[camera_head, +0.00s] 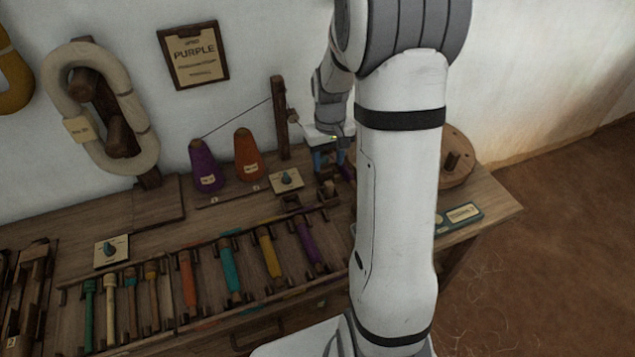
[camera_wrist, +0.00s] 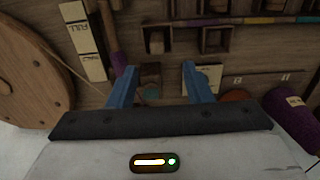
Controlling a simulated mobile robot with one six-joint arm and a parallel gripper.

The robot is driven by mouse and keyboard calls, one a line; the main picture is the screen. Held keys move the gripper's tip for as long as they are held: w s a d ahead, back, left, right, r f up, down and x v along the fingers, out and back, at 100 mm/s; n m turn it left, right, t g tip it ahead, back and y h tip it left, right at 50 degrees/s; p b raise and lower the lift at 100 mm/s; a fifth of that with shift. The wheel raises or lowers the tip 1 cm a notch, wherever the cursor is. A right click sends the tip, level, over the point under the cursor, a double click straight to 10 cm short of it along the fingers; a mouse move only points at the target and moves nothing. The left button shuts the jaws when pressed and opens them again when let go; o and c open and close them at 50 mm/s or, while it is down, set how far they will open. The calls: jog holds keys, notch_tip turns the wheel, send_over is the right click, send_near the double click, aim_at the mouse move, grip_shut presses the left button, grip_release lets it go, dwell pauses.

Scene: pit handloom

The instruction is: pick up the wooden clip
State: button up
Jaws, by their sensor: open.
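My gripper (camera_wrist: 159,82) is open, with its two blue fingers apart and pointing down over the bench; it also shows in the head view (camera_head: 331,160), partly hidden by my arm. A small brown wooden block with a greenish middle (camera_wrist: 151,76) lies between and beyond the fingertips in the wrist view. It may be the wooden clip, but it is too small and dark to be sure. Nothing is visibly held.
Two small open wooden boxes (camera_wrist: 157,40) (camera_wrist: 215,40) stand nearby. A white knob card (camera_wrist: 208,75) lies by one finger. A round wooden disc (camera_head: 456,155), purple cone (camera_head: 204,166), orange cone (camera_head: 248,155) and upright post (camera_head: 280,118) stand around. Several coloured bobbins line the bench front.

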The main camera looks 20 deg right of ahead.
aim_at(329, 183)
jog(key=f, duration=0.6)
jog(key=f+b, duration=0.1)
jog(key=f, duration=0.2)
jog(key=shift+w+d+f, duration=0.1)
jog(key=shift+d+f, duration=0.15)
jog(key=shift+f, duration=0.05)
grip_shut()
